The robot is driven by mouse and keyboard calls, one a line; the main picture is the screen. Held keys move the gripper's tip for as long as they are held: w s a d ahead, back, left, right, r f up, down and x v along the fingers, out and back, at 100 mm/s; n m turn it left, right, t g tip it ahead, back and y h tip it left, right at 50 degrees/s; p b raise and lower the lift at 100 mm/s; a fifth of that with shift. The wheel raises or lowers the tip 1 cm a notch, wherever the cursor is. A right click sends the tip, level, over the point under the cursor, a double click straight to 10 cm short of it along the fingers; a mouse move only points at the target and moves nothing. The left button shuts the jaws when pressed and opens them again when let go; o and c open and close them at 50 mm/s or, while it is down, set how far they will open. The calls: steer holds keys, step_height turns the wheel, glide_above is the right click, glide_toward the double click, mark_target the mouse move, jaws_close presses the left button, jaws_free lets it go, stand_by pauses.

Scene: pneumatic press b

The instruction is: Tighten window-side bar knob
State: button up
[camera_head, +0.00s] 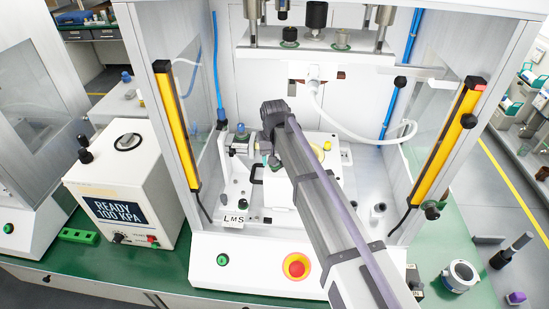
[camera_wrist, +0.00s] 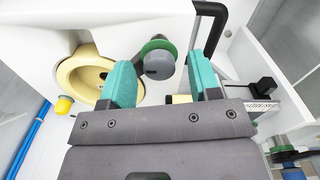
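In the wrist view, a dark grey round knob (camera_wrist: 160,63) with a green ring sits on a dark bar beside a cream ring-shaped part (camera_wrist: 85,78). It lies between the two teal fingers of my gripper (camera_wrist: 159,66). A gap shows on each side of the knob, so my gripper is open around it and not visibly touching it. In the head view, my arm reaches into the press (camera_head: 210,250), and the arm hides most of the gripper and the knob. I cannot tell from these views how tight the knob is.
A black handle (camera_wrist: 236,25) rises close to the right finger. A yellow knob (camera_wrist: 64,105) stands at left. In the head view, yellow light bars (camera_head: 176,125) flank the press opening, and a white hose (camera_head: 350,130) hangs inside. A control box (camera_head: 125,180) stands left.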

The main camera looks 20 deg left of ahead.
step_height(320, 180, up, 11)
steer(key=p, duration=1)
steer(key=shift+f+p, duration=0.15)
steer(key=shift+p, duration=0.2)
steer(key=shift+a, duration=0.1)
